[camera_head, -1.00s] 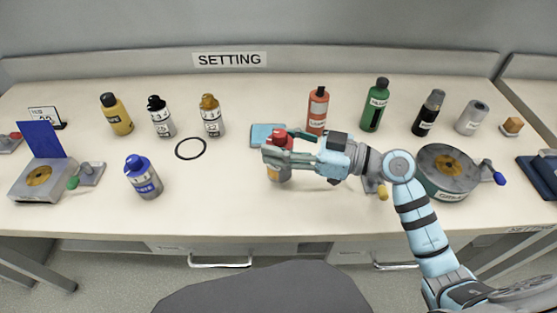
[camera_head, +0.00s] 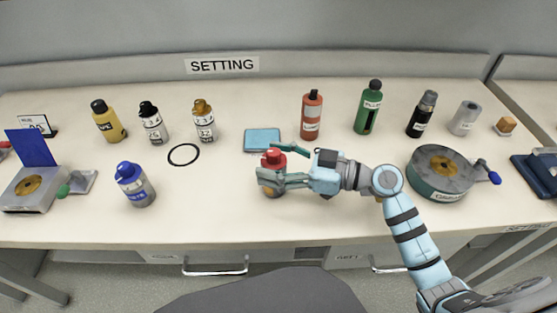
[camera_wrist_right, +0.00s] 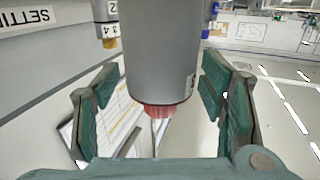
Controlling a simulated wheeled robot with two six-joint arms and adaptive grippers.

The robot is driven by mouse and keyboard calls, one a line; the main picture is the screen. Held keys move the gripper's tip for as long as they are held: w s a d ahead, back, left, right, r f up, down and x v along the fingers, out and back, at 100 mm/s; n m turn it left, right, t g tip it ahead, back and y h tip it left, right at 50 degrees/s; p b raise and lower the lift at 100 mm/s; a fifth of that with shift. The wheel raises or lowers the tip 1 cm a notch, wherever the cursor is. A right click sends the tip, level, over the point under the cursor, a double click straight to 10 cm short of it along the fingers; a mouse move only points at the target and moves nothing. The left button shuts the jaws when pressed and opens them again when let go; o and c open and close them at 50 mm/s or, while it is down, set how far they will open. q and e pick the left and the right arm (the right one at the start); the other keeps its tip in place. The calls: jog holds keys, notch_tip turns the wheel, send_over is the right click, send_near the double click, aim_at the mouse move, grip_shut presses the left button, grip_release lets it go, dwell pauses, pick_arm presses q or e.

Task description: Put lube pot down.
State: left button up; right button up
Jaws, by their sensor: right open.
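A grey pot with a red cap (camera_head: 273,158), which I take to be the lube pot, stands upright on the bench, left of my right arm. My right gripper (camera_head: 279,169) is around it with the fingers open. In the right wrist view the pot's grey body (camera_wrist_right: 160,50) fills the middle, and clear gaps show between it and the fingers (camera_wrist_right: 160,105). The near finger hides part of the pot in the head view, so its contact with the bench is hard to see. My left gripper does not show.
A light blue pad (camera_head: 262,140) lies just behind the pot. A red bottle (camera_head: 312,115) and a green bottle (camera_head: 369,108) stand farther back. A black ring (camera_head: 183,154) and a blue-capped bottle (camera_head: 136,185) are to the left. A round grey device (camera_head: 440,175) stands at right.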

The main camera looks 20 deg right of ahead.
jog(key=b+v, duration=0.1)
jog(key=v, duration=0.6)
jog(key=shift+f, duration=0.1)
jog(key=shift+s+d, duration=0.15)
jog(key=shift+d, duration=0.1)
